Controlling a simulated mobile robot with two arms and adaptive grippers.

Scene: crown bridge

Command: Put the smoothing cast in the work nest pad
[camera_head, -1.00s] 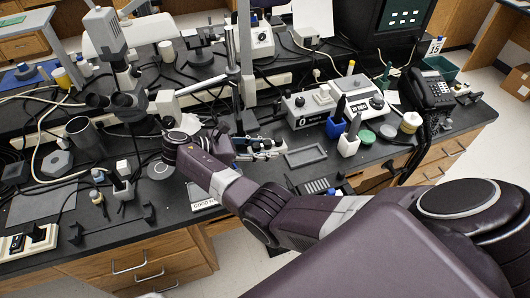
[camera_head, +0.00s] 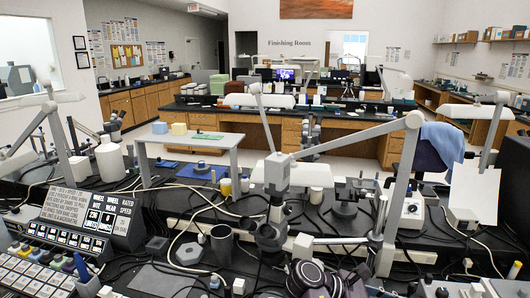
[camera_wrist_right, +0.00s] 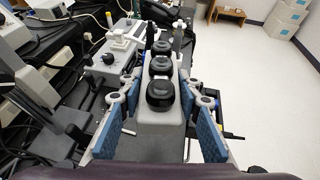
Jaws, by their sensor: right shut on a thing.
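My right gripper (camera_wrist_right: 160,112) shows in the right wrist view, with a blue-padded finger on each side. It is shut on a grey block with three black round knobs (camera_wrist_right: 160,122), which lies lengthwise between the pads. I cannot tell whether this block is the smoothing cast. My left gripper is not in view.
A microscope (camera_head: 272,190) on a boom arm stands close behind my right wrist. A metal cup (camera_head: 222,243) and cables crowd the bench. In the right wrist view, a grey control box (camera_wrist_right: 112,62) is ahead at left and open floor (camera_wrist_right: 250,90) lies at right.

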